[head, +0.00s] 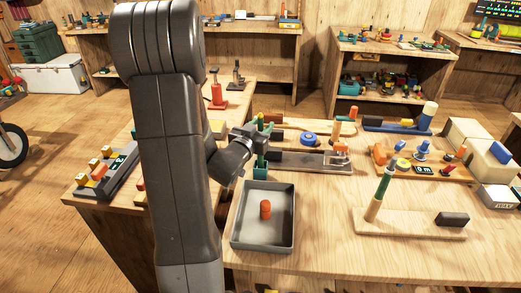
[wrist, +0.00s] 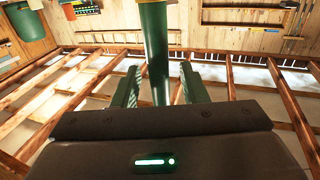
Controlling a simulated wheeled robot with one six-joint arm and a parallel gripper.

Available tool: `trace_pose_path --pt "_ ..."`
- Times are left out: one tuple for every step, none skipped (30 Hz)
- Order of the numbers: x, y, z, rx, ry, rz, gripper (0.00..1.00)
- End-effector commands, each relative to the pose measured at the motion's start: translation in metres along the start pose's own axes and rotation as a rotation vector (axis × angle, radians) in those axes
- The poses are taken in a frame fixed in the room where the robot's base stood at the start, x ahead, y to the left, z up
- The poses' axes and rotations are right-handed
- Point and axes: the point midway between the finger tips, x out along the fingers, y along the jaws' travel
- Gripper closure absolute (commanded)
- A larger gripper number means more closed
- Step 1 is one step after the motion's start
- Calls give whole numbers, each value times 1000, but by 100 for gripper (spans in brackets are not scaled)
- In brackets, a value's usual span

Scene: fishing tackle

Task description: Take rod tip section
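A dark green rod section (head: 261,167) stands upright just behind the grey tray. It also shows in the wrist view (wrist: 155,50), running down from the top edge between my two fingers. My gripper (head: 258,145) is around it; in the wrist view my gripper (wrist: 159,84) has a finger on each side, with a narrow gap to the rod on both sides, so it looks open. The rod's lower end is near the tray's back rim; what it rests on is hidden. Another green rod piece with a cork-coloured handle (head: 373,208) leans upright on a wooden board (head: 410,231).
Behind are a dark flat tray (head: 300,160), a blue reel (head: 308,138) and an orange board (head: 425,172) with small parts. Pale boxes (head: 470,140) stand at right.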

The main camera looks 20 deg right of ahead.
Motion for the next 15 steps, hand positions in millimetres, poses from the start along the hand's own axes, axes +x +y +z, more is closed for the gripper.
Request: trace_pose_path --pt "0 0 0 0 0 0 61" --pt "0 0 0 0 0 0 61" --pt "0 0 0 0 0 0 61" --pt "0 0 0 0 0 0 67" --pt "0 0 0 0 0 0 73" --pt "0 0 0 0 0 0 80" --pt "0 0 0 0 0 0 86" --pt "0 0 0 0 0 0 92" --pt "0 0 0 0 0 0 100" --pt "0 0 0 0 0 0 100" --pt "0 0 0 0 0 0 100" --pt "0 0 0 0 0 0 100" --pt "0 0 0 0 0 0 100" --pt "0 0 0 0 0 0 100" --pt "0 0 0 0 0 0 100"
